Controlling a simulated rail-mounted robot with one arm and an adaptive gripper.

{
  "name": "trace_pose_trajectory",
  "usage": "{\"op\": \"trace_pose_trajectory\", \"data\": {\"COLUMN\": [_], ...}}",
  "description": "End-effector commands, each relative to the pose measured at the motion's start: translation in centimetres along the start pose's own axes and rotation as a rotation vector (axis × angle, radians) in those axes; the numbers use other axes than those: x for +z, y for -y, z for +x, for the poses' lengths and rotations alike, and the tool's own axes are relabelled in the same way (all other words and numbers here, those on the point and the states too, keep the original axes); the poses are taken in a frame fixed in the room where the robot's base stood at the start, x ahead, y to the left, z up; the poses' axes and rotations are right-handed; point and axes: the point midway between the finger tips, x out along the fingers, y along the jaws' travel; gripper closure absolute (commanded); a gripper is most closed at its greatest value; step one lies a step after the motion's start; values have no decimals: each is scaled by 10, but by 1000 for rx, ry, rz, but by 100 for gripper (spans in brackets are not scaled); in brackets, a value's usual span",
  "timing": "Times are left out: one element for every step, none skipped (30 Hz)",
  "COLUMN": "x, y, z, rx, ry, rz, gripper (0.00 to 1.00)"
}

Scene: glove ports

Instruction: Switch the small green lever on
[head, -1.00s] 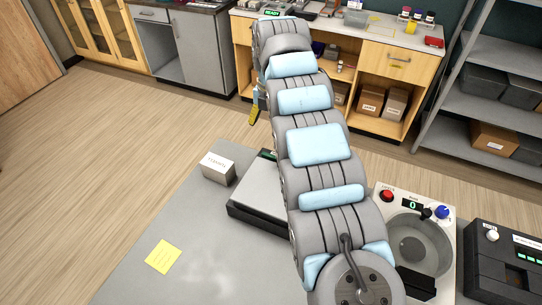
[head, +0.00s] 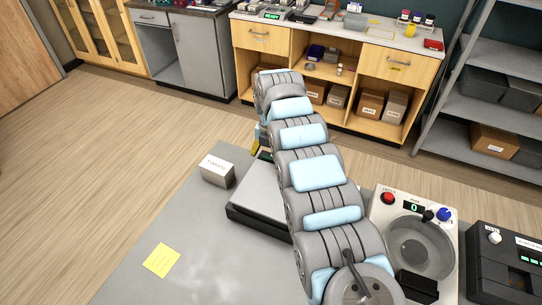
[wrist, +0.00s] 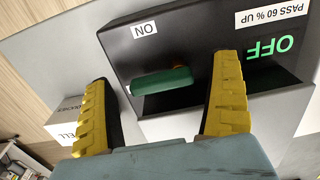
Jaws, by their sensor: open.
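The small green lever (wrist: 162,81) sits in a dark slot of a black panel (wrist: 150,50) in the wrist view. The panel has an "ON" label and a green readout (wrist: 270,47) showing "OFF", both upside down. My gripper (wrist: 165,72) is open, its yellow fingers on either side of the lever, with gaps and nothing held. Whether it touches the lever I cannot tell. In the head view my arm hides the lever and most of the gripper; a bit of yellow finger (head: 256,142) shows.
A white labelled box (head: 217,172) stands left of the grey-topped device (head: 262,205) on the grey table (head: 195,240). A yellow note (head: 162,260) lies at the front left. A basin unit (head: 382,215) and a black device (head: 497,270) stand at the right.

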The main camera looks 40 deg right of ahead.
Motion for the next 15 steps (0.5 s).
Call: {"op": "trace_pose_trajectory", "data": {"x": [0, 0, 0, 0, 0, 0, 0, 0, 0, 0, 0, 0, 0, 0, 0], "y": [0, 0, 0, 0, 0, 0, 0, 0, 0, 0, 0, 0, 0, 0, 0], "z": [0, 0, 0, 0, 0, 0, -1, -1, -1, -1, -1, -1, -1, -1, -1], "rx": [0, 0, 0, 0, 0, 0, 0, 0, 0, 0, 0, 0, 0, 0, 0], "ry": [0, 0, 0, 0, 0, 0, 0, 0, 0, 0, 0, 0, 0, 0, 0], "rz": [0, 0, 0, 0, 0, 0, 0, 0, 0, 0, 0, 0, 0, 1, 3], "gripper": [8, 8, 8, 8, 15, 27, 36, 44, 56, 64, 72, 72, 72, 72, 72]}}
